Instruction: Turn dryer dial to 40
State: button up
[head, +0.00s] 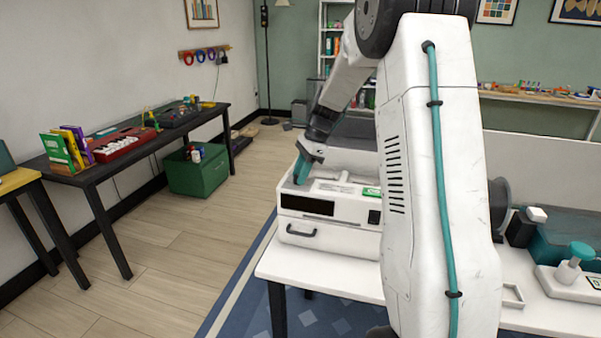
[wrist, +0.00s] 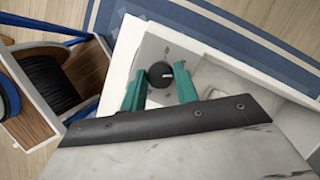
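The dryer (head: 345,237) is a white box on the white table, with a dark display window and a handle on its front. In the wrist view, a round black dial (wrist: 160,75) with a short pale mark sits on a light grey surface. Its numbers cannot be read. My gripper (head: 302,170) is over the left part of the dryer's top in the head view. In the wrist view, my gripper (wrist: 158,82) is open, its two teal fingers on either side of the dial, with visible gaps. Contact is not seen. The dial is not visible in the head view.
My arm hides much of the table. A teal-knobbed device (head: 572,270) stands at the table's right. A wooden holder with a black spool (wrist: 48,84) is at the left in the wrist view.

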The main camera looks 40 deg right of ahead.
jog(key=shift+n, duration=0.3)
jog(key=n+g, duration=0.1)
jog(key=n, duration=0.3)
jog(key=shift+w+g, duration=0.15)
jog(key=shift+g, duration=0.25)
jog(key=n+g, duration=0.1)
jog(key=n, duration=0.2)
jog(key=n+g, duration=0.1)
jog(key=n, duration=0.1)
jog(key=shift+w+n+h, duration=0.15)
jog(key=shift+n+h, duration=0.15)
jog(key=shift+n, duration=0.1)
jog(key=n+g+h, duration=0.1)
jog(key=n, duration=0.3)
jog(key=shift+a+n, duration=0.1)
jog(key=shift+n, duration=0.2)
jog(key=n+h, duration=0.1)
jog(key=n, duration=0.1)
jog(key=n+h, duration=0.1)
jog(key=n, duration=0.1)
jog(key=shift+a+n+g, duration=0.1)
jog(key=shift+n+g, duration=0.3)
jog(key=o, duration=1)
jog(key=shift+c, duration=0.2)
jog(key=shift+w+r, duration=0.1)
